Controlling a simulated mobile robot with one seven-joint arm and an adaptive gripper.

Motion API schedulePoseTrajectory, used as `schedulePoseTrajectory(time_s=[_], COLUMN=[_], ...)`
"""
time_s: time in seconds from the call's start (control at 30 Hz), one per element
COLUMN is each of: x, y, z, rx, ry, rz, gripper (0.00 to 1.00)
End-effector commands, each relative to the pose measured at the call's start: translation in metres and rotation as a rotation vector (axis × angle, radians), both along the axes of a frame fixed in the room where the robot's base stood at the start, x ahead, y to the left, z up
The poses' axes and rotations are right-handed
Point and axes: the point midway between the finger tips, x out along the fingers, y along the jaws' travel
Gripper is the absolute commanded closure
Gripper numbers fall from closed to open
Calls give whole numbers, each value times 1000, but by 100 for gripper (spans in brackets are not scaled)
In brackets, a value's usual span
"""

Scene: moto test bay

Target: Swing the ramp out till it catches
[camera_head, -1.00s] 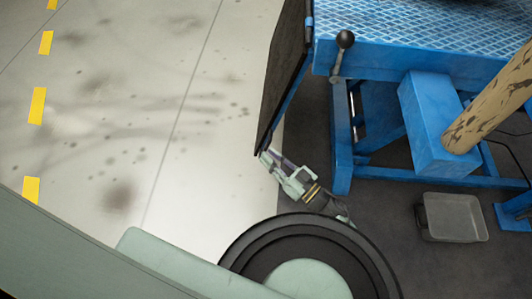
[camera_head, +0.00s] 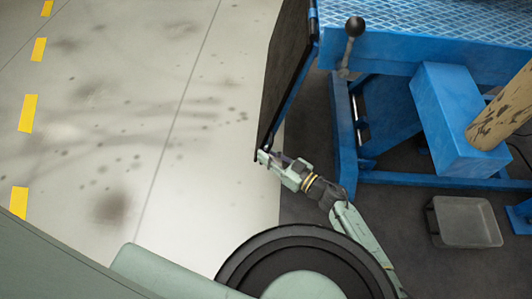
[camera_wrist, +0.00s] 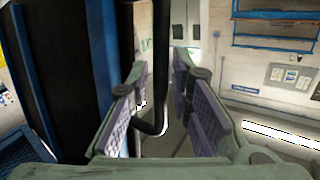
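The ramp (camera_head: 283,75) is a dark panel with a blue edge, hinged at the left end of the blue lift table (camera_head: 430,22). It stands steeply folded in the head view. In the wrist view the dark ramp (camera_wrist: 65,75) fills the left side. My gripper (camera_head: 264,157) is at the ramp's lower, free corner. In the wrist view my gripper (camera_wrist: 160,85) has its two purple-padded fingers apart. A thin black bent bar (camera_wrist: 161,90) shows between them, like a handle; I cannot tell whether either finger touches it.
A ball-topped lever (camera_head: 353,40) stands at the table's near edge. A blue box (camera_head: 450,120), a tan post (camera_head: 500,112) and a grey bin (camera_head: 465,222) are on the right. The pale floor (camera_head: 185,130) left of the ramp is clear, with yellow dashes farther left.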

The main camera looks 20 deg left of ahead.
Motion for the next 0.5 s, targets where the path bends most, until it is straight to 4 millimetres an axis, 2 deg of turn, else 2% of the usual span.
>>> schedulePoseTrajectory(time_s=[0.13, 0.4, 0.5], x=[3, 3, 3], y=[9, 10, 10], z=[0, 0, 0], rx=[0, 0, 0], ry=[-1, 0, 0], rz=[0, -1, -1], gripper=[80, 80, 86])
